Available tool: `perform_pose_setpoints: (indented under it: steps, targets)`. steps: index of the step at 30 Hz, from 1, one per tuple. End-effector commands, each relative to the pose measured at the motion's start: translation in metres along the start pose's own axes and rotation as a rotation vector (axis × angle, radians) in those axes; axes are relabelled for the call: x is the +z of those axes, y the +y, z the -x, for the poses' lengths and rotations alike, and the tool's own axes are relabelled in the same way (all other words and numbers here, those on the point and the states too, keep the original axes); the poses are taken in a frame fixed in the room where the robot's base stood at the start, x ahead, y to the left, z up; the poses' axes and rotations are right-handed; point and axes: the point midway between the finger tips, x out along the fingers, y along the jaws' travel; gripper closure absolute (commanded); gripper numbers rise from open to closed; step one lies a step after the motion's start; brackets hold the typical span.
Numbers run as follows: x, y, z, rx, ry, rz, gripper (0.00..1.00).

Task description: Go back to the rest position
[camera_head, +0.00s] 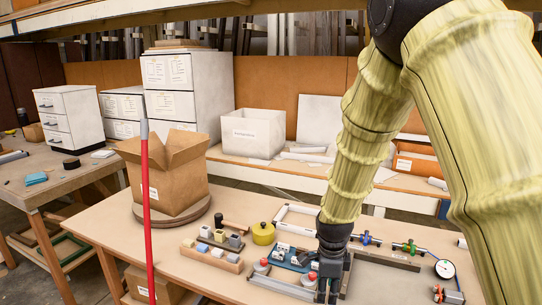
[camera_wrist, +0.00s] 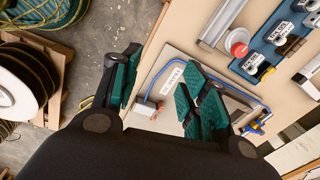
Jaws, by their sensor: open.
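My gripper (camera_head: 328,287) hangs from my yellow-sleeved arm over the front of the workbench (camera_head: 115,230). It points down beside a blue fixture plate (camera_head: 291,258). In the wrist view my gripper (camera_wrist: 162,88) is open, its green-padded fingers apart with nothing between the pads. Below the fingers lies a pale labelled plate (camera_wrist: 172,82) with a small white box (camera_wrist: 146,107) and a blue cable. The arm hides part of the bench behind it.
A red pole (camera_head: 150,225) stands upright at the front left. An open cardboard box (camera_head: 168,180) sits on a round turntable. Wooden blocks with small parts (camera_head: 212,258), a yellow pot (camera_head: 263,233) and a dial gauge (camera_head: 445,269) are on the bench. Cable reels (camera_wrist: 20,85) lie below.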

Motion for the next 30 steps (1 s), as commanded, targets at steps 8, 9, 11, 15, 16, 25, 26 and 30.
perform_pose_setpoints:
  steps: [8,9,11,15,16,25,26,30]
  targets:
    - [-0.019,0.041,-0.088,0.020,-0.007,0.251,0.56]
    - [-0.024,0.051,-0.105,0.024,-0.009,0.304,0.56]
    - [-0.031,0.066,-0.130,0.027,-0.013,0.389,0.56]
    - [-0.047,0.106,-0.183,0.034,-0.021,0.587,0.56]
    - [-0.050,0.115,-0.194,0.034,-0.023,0.630,0.56]
    - [-0.086,0.218,-0.284,0.045,-0.048,1.065,0.56]
    - [-0.090,0.229,-0.291,0.046,-0.050,1.108,0.56]
    - [-0.106,0.281,-0.320,0.049,-0.063,1.311,0.56]
